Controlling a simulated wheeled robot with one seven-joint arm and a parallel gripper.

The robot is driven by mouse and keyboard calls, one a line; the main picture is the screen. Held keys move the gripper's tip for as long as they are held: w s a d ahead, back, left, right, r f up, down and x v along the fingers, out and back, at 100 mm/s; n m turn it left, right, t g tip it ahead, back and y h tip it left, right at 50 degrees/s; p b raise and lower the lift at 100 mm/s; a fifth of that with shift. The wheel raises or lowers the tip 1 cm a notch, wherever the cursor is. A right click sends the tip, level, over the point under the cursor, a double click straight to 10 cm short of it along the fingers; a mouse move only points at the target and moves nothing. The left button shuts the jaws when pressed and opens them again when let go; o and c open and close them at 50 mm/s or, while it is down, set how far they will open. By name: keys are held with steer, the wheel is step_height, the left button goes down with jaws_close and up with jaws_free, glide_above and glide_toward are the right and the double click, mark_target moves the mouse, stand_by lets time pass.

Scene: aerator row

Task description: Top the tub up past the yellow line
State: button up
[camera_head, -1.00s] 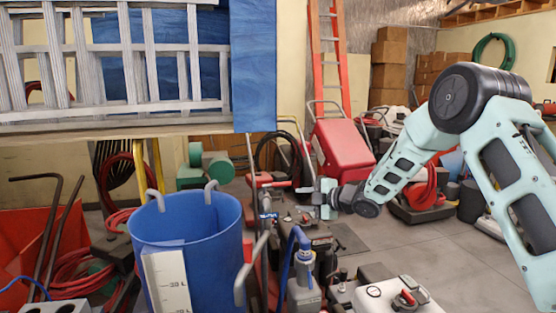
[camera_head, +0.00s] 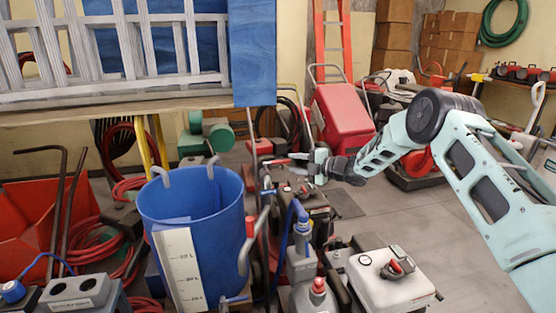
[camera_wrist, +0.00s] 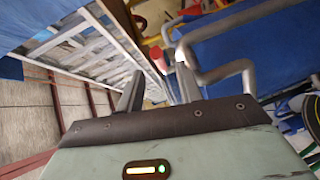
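The blue tub (camera_head: 215,220) stands upright at centre left in the head view. A white gauge strip (camera_head: 180,270) with dark marks runs down its front. I cannot make out a yellow line on it, and the water level is hidden inside. Two grey hooked pipes (camera_head: 163,176) rise over the tub's rim. My gripper (camera_head: 307,167) is to the right of the tub, beyond it and apart from it. Bent grey tubing (camera_wrist: 222,74) lies just past the right finger.
A grey bottle with a blue curved pipe (camera_head: 301,235) stands right of the tub. A white-topped machine (camera_head: 392,280) is at front right. A shelf with grey slatted frames (camera_head: 120,85) overhangs the upper left. A grey socket box (camera_head: 75,295) is front left. Floor is clear at right.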

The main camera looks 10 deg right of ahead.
mark_target(285, 162)
steer(key=p+x, duration=0.1)
steer(key=x, duration=0.6)
steer(key=shift+w+a, duration=0.15)
steer(key=shift+w, duration=0.1)
jaws_close()
